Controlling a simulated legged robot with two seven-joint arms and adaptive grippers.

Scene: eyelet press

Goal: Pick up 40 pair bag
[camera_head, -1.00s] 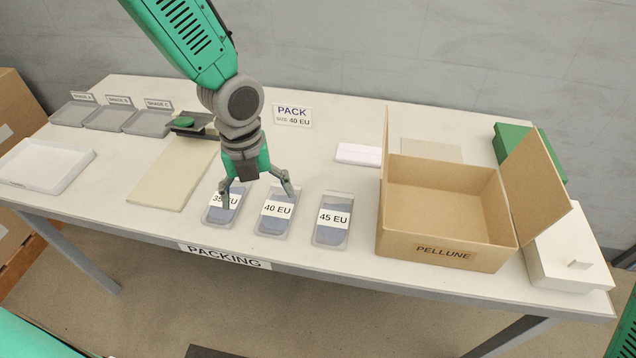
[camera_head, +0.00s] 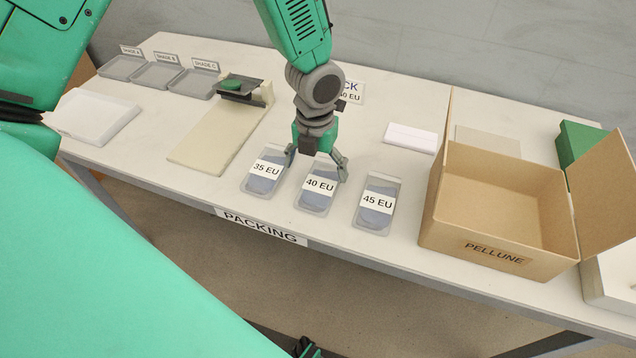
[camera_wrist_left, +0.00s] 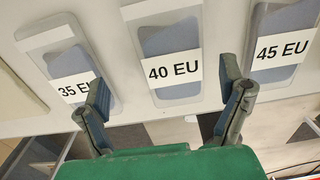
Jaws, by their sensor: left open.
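The 40 EU bag (camera_head: 318,187) is a clear bag with grey-blue contents and a white label, lying flat on the table between the 35 EU bag (camera_head: 264,171) and the 45 EU bag (camera_head: 377,203). My left gripper (camera_head: 318,170) is open above the far part of the 40 EU bag, its fingers spread to either side. In the left wrist view the 40 EU bag (camera_wrist_left: 170,50) lies ahead between the two fingers (camera_wrist_left: 168,100), apart from them. The gripper is empty. My right gripper is not in view.
An open cardboard box (camera_head: 499,214) marked PELLUNE stands right of the bags. A beige board (camera_head: 217,138) lies to the left, with grey shade trays (camera_head: 157,75) behind. A white block (camera_head: 411,138) lies behind the bags. The table's front edge is close to the bags.

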